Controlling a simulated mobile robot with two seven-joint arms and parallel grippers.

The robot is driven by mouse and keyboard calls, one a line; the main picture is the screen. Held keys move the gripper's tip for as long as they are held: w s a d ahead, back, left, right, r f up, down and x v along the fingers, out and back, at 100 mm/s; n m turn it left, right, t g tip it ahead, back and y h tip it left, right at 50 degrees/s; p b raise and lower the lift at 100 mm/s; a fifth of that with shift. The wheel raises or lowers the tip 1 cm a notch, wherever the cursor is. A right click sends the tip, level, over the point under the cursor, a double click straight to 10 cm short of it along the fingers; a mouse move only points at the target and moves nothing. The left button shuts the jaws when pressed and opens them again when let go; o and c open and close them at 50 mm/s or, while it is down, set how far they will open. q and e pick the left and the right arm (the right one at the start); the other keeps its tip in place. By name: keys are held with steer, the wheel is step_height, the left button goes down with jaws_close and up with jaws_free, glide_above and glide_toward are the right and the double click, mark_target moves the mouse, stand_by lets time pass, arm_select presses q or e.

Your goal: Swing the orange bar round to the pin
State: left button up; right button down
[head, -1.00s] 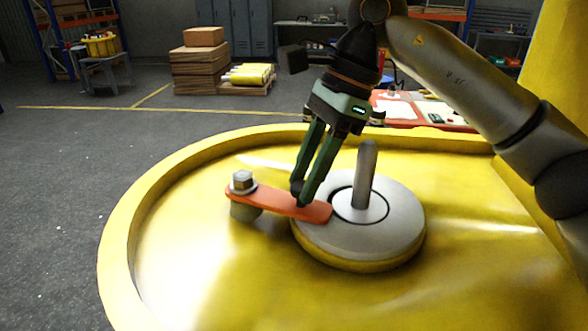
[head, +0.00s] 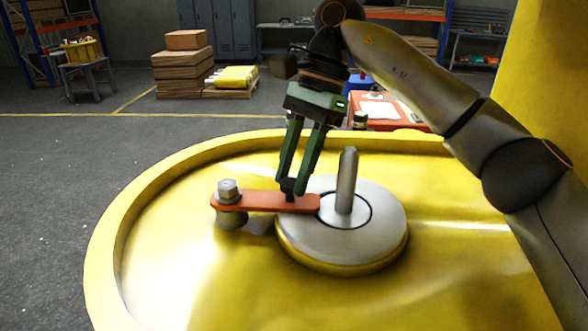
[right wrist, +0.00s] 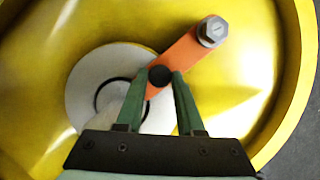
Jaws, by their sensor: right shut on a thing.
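The orange bar (head: 262,202) is held at its left end by a bolt (head: 229,188) on a short post. Its right end reaches over the edge of the grey disc (head: 305,240), beside the upright metal pin (head: 347,180). My right gripper (head: 290,188) is shut on a black knob that stands on the bar near its free end. In the right wrist view the knob (right wrist: 160,76) sits between the green fingertips, with the bar (right wrist: 184,53) running up to the bolt (right wrist: 212,31). My left gripper is not in view.
The yellow round housing (head: 120,205) has a raised rim around the disc and bar. A red table (head: 385,108) stands behind it. Stacked boxes (head: 184,72) and shelves are far back on the grey floor.

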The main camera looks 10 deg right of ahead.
steer(key=shift+r, duration=0.15)
steer(key=c, duration=0.5)
jaws_free()
steer(key=shift+c, duration=0.2)
steer(key=shift+w, duration=0.1)
steer(key=v, duration=0.7)
steer(key=shift+r, duration=0.2)
